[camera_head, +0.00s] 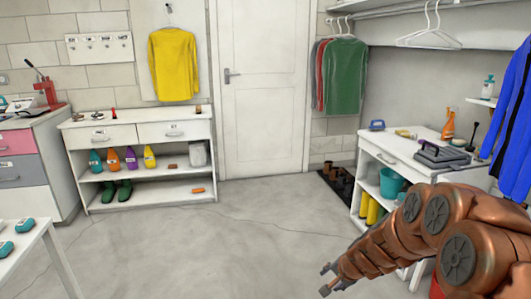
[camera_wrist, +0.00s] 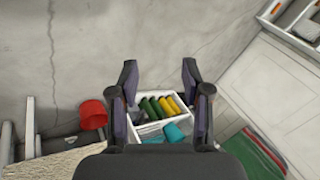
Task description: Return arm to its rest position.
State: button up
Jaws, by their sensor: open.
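My copper-coloured arm reaches in from the lower right of the head view, in front of the right-hand bench. My gripper (camera_head: 325,280) is at its far end, low over the grey floor, with its fingertips apart. In the wrist view my gripper (camera_wrist: 160,70) shows two dark fingers spread wide with nothing between them. Beyond the fingers, a white shelf (camera_wrist: 222,122) holds yellow and green items and a teal bucket (camera_wrist: 175,133). The arm hides part of the bench's lower right.
The white bench (camera_head: 395,165) at right carries tools and a spray bottle (camera_head: 448,125). A white cabinet (camera_head: 140,130) with drawers stands at the back left, beside a closed door (camera_head: 262,100). A table edge (camera_head: 40,230) shows at lower left. The middle floor (camera_head: 200,250) is clear.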

jog(key=s+a+r+n+g+p, duration=0.1)
jog(key=s+a+r+n+p, duration=0.15)
jog(key=s+r, duration=0.35)
jog(key=s+a+r+n+g+y+p, duration=0.1)
jog(key=s+a+r+n+p, duration=0.15)
jog(key=s+r+p, duration=0.35)
jog(key=s+a+r+n+g+p, duration=0.1)
jog(key=s+a+r, duration=0.2)
jog(key=s+r, duration=0.3)
jog(key=s+d+r+n+g+h+p, duration=0.1)
jog(key=s+d+r+g+p, duration=0.1)
jog(key=s+r, duration=0.5)
jog(key=s+d+r+n+g+h+p, duration=0.2)
jog(key=s+d+r+p, duration=0.2)
jog(key=s, duration=1.1)
notch_tip(320, 180, up, 4)
jog(key=p, duration=0.3)
jog(key=shift+s+n+g, duration=0.25)
jog(key=shift+n+g, duration=0.05)
jog(key=shift+d, duration=0.1)
jog(key=shift+c, duration=0.2)
jog(key=shift+c, duration=0.4)
jog(key=shift+d, duration=0.15)
